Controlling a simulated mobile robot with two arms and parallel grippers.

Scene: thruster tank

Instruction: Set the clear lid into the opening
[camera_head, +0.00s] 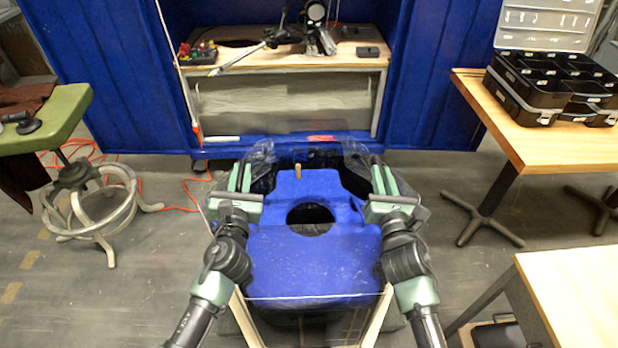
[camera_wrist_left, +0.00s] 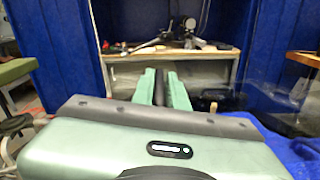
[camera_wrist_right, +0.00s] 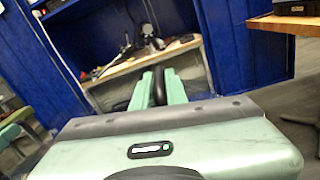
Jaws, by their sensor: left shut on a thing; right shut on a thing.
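The clear lid (camera_head: 262,154) is hard to make out. Glossy see-through plastic shows just beyond both gripper tips, and its full outline is not clear. My left gripper (camera_head: 241,176) is shut on its left side, and my right gripper (camera_head: 382,178) is shut on its right side. A blue tank-like body (camera_head: 310,262) lies between and below my grippers, with a dark round opening (camera_head: 310,217) in its top. I cannot tell whether the plastic touches the blue body. Both wrist views show the closed fingers, left (camera_wrist_left: 166,88) and right (camera_wrist_right: 158,86).
A small wooden peg (camera_head: 298,171) stands at the back of the blue body. Behind it is a blue cabinet (camera_head: 440,70) with a wooden shelf (camera_head: 345,60). A green stool (camera_head: 50,120) is left; a table (camera_head: 560,130) with black organiser cases (camera_head: 540,90) is right.

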